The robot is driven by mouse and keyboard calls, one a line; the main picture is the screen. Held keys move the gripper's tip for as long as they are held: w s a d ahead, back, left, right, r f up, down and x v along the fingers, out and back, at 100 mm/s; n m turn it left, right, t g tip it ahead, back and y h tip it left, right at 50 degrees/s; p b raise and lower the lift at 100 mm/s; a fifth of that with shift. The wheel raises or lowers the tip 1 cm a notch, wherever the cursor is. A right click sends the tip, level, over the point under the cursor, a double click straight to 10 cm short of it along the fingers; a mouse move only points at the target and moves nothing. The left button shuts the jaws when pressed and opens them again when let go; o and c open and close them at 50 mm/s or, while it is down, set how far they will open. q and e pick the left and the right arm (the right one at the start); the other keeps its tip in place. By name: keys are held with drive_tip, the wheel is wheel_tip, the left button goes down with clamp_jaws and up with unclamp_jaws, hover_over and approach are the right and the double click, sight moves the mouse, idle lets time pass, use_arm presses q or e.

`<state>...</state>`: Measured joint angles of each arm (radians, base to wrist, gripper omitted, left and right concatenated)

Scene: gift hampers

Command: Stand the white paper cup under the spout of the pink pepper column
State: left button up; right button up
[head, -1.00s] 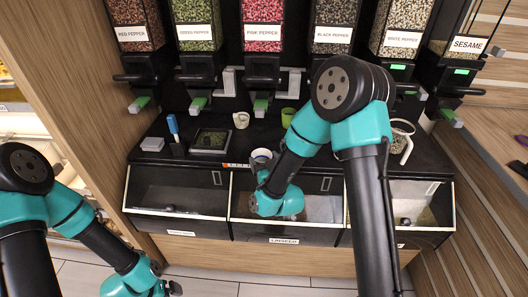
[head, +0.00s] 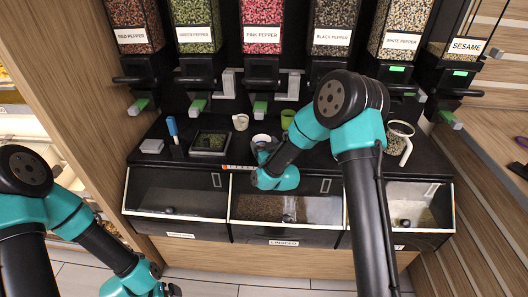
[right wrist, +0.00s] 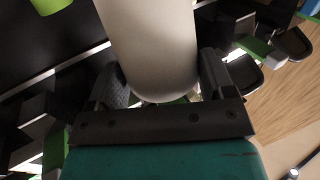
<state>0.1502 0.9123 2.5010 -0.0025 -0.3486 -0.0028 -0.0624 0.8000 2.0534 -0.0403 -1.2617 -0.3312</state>
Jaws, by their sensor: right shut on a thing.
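The pink pepper column (head: 262,30) stands at the back centre, with its dark spout and green lever (head: 260,109) low on its front. My right gripper (head: 262,150) is shut on the white paper cup (head: 261,138), in front of the spout and nearer the counter's front edge. The cup's rim and bluish inside show in the head view. In the right wrist view the cup (right wrist: 152,45) is a pale cylinder between the two fingers (right wrist: 160,85). Whether its base touches the counter is hidden. My left gripper (head: 170,290) is at the bottom edge, mostly cut off.
A small cream cup (head: 241,121) and a green cup (head: 288,118) stand behind the held cup. A dark tray (head: 210,143) and a blue-handled brush (head: 172,128) lie left. A clear jug of grain (head: 399,137) stands right. Bins (head: 285,235) run along the front.

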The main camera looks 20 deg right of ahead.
drive_tip(key=shift+w+f, duration=0.15)
drive_tip(key=shift+f, duration=1.65)
drive_tip(key=shift+f, duration=0.1)
drive_tip(key=o, duration=1)
drive_tip(key=s, duration=0.4)
drive_tip(key=s+d, duration=0.1)
drive_tip(key=s, duration=0.7)
drive_tip(key=shift+d, duration=0.15)
